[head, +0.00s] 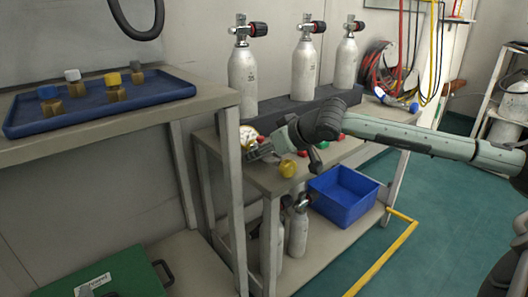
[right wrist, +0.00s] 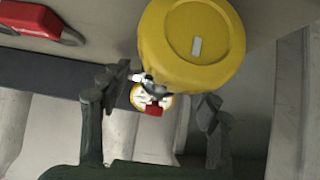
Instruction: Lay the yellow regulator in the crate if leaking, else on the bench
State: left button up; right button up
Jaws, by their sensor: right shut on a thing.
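The yellow regulator (head: 289,168) shows as a round yellow body at the front of the bench (head: 262,180), just below my right gripper (head: 268,151). In the right wrist view the yellow regulator (right wrist: 192,45) is large, with a small pale label on its round face. The fingers of my right gripper (right wrist: 158,108) reach up on both sides of it and are shut on it; their contact is partly hidden. A blue crate (head: 338,207) stands on the lower shelf and looks empty. My left gripper is not in view.
A blue tray (head: 160,93) with several brass fittings under coloured caps stands at left. A round pale thing with a yellow rim (right wrist: 152,98) is beyond the fingers. A yellow rail (head: 385,256) runs low in front.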

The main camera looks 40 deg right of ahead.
jog(key=o, duration=1.8)
jog(key=shift+o, duration=0.2)
jog(key=shift+f, duration=0.1)
jog(key=shift+s+f, duration=0.1)
jog(key=v, duration=1.2)
